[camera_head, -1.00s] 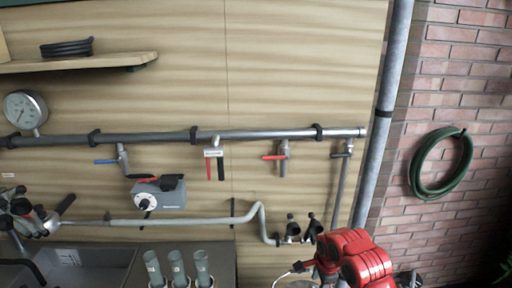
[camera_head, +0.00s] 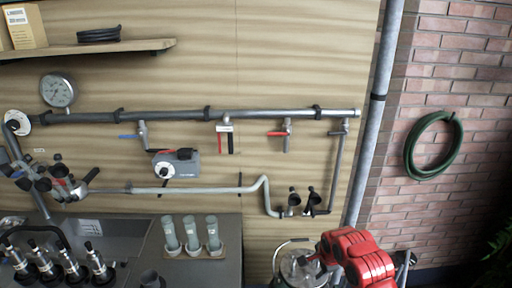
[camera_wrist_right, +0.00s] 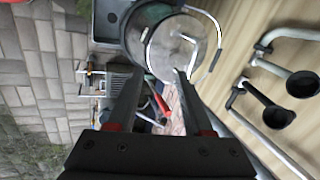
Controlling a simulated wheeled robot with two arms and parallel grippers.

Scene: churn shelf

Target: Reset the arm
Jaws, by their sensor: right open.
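My right arm (camera_head: 355,258), red, comes in at the bottom right of the head view, beside a metal churn (camera_head: 300,272) with a clear lid and a wire handle. In the wrist view my right gripper (camera_wrist_right: 158,76) is open, its two dark fingers apart with nothing held between them. The churn (camera_wrist_right: 172,45) shows beyond the fingertips there. My left gripper is in neither view.
Pipes with valves (camera_head: 226,132) and a grey box (camera_head: 176,165) line the wooden wall. A counter (camera_head: 215,270) carries a rack of clear tubes (camera_head: 192,236). A green hose (camera_head: 433,146) hangs on the brick wall.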

